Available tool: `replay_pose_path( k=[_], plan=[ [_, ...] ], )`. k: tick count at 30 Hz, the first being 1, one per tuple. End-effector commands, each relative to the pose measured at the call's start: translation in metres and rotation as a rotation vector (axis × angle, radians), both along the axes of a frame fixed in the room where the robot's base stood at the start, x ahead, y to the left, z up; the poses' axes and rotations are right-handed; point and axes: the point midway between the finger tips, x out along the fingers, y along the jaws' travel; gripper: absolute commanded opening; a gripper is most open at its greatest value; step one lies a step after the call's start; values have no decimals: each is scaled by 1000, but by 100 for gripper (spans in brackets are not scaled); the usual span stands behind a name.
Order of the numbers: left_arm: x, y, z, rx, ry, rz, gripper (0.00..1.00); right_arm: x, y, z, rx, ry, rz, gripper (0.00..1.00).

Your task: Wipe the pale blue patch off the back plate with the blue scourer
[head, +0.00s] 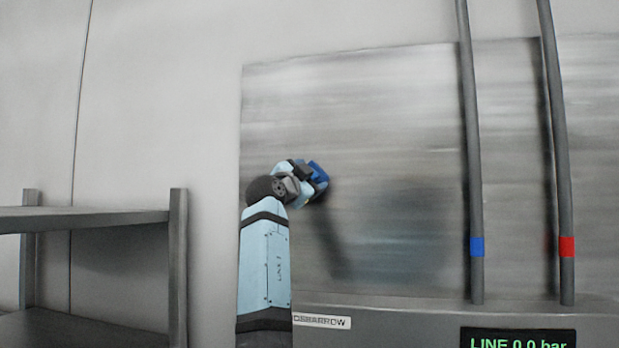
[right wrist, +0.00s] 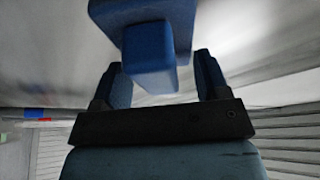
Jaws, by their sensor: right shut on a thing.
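The back plate (head: 380,120) is a large brushed-metal sheet on the wall in the head view. A faint pale blue patch (head: 395,235) shows low on it, left of the pipes, with blurred edges. My right gripper (head: 312,181) is in front of the plate's left part, up and left of the patch. It is shut on the blue scourer (head: 319,171). In the right wrist view the scourer (right wrist: 140,12) is a blue block with a grip (right wrist: 150,55) reaching down toward the fingers. I cannot tell whether the scourer touches the plate. My left gripper is not in view.
Two grey upright pipes, one with a blue band (head: 477,246) and one with a red band (head: 567,246), stand before the plate at right. A ledge with a dark display (head: 517,340) runs below. A grey shelf (head: 90,217) stands at left.

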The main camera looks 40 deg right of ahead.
Motion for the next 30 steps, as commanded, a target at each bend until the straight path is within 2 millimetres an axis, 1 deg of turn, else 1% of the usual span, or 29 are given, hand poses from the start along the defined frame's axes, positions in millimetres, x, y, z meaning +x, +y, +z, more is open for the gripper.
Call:
replay_pose_path(
  k=[6,16,21,30],
  plan=[
    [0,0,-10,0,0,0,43,-13,16,-2,-1,-2,2,49],
    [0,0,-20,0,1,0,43,-34,40,-1,0,-2,1,49],
    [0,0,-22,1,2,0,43,-39,45,0,-1,-1,0,49],
    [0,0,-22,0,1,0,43,-39,46,0,-1,-1,0,49]
  ],
)
